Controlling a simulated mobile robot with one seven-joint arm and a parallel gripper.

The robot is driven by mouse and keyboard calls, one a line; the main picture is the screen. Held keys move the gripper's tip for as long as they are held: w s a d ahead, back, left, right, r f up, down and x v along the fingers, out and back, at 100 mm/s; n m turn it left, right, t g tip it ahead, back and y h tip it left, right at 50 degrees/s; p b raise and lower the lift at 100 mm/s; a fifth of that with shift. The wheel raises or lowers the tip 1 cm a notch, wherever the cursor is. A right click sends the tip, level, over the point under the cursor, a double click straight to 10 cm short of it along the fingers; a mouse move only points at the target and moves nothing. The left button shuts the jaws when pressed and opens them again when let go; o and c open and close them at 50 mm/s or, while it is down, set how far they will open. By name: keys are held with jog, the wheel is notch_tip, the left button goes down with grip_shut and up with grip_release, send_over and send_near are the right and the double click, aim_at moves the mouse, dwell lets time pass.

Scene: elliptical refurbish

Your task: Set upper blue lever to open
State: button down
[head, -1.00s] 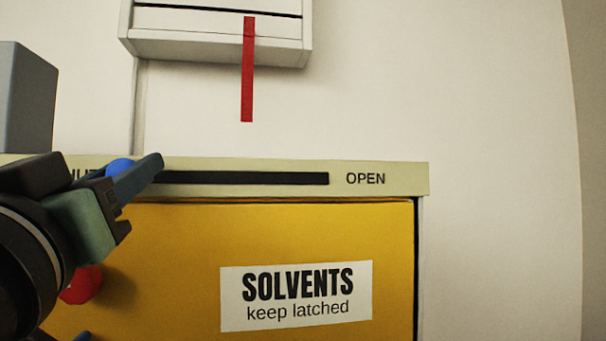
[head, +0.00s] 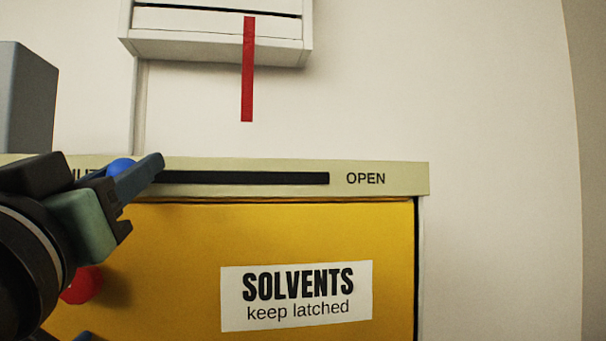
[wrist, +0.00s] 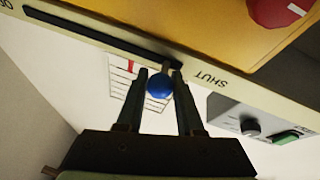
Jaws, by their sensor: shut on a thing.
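The upper blue lever has a round blue knob (head: 120,166), partly hidden behind my gripper in the head view. It sits at the SHUT end of a dark horizontal slot (head: 245,178) in a cream strip above the yellow door. The OPEN label (head: 365,179) is at the slot's right end. In the wrist view the blue knob (wrist: 159,85) lies between the two fingers of my gripper (wrist: 160,88), by the SHUT label (wrist: 208,78). My gripper (head: 138,178) is shut on the knob.
The yellow door (head: 180,250) carries a SOLVENTS label (head: 296,296). A red knob (head: 82,286) sits on it at left. A grey box (head: 25,98) stands at left. The slot is clear toward OPEN.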

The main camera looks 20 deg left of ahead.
jog(key=w+d, duration=0.3)
jog(key=d, duration=0.2)
jog(key=w+d+b, duration=0.1)
jog(key=w+d, duration=0.2)
jog(key=d, duration=0.2)
jog(key=w+d+b, duration=0.1)
jog(key=w+d, duration=0.2)
jog(key=d, duration=0.2)
jog(key=shift+w+d+r, duration=0.1)
jog(key=shift+w+d, duration=0.15)
jog(key=shift+d, duration=0.1)
jog(key=c, duration=1)
grip_release()
jog(key=o, duration=0.5)
jog(key=shift+w+d, duration=0.1)
jog(key=shift+w, duration=0.05)
jog(key=shift+c, duration=0.2)
jog(key=shift+f, duration=0.2)
